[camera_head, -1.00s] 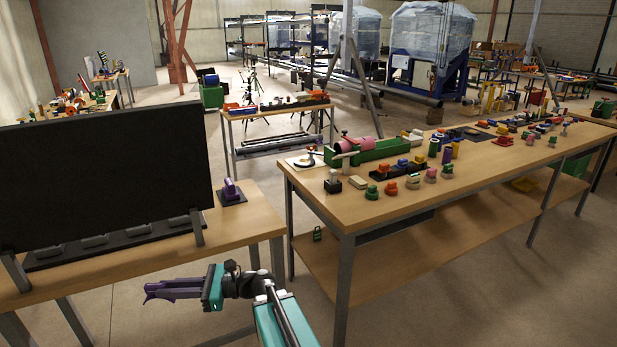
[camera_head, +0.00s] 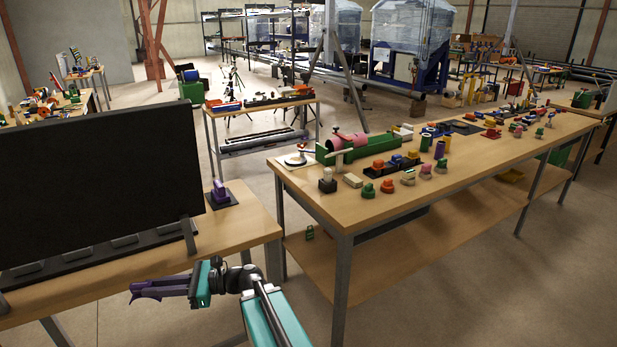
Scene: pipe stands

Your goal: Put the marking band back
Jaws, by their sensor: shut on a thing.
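My gripper (camera_head: 146,290), with purple fingers, is at the lower left in front of the left table's near edge. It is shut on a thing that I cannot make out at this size. I cannot pick out the marking band for certain. On the right table, a pink cylinder (camera_head: 349,141) rests in a green holder (camera_head: 372,147), with a pale T-shaped handle in front of it. The gripper is well apart from them.
The left table (camera_head: 245,222) carries a large black panel (camera_head: 95,185) and a purple piece (camera_head: 220,192) on a dark base. The long right table (camera_head: 345,215) holds several small coloured pieces along its top. A floor gap lies between the tables.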

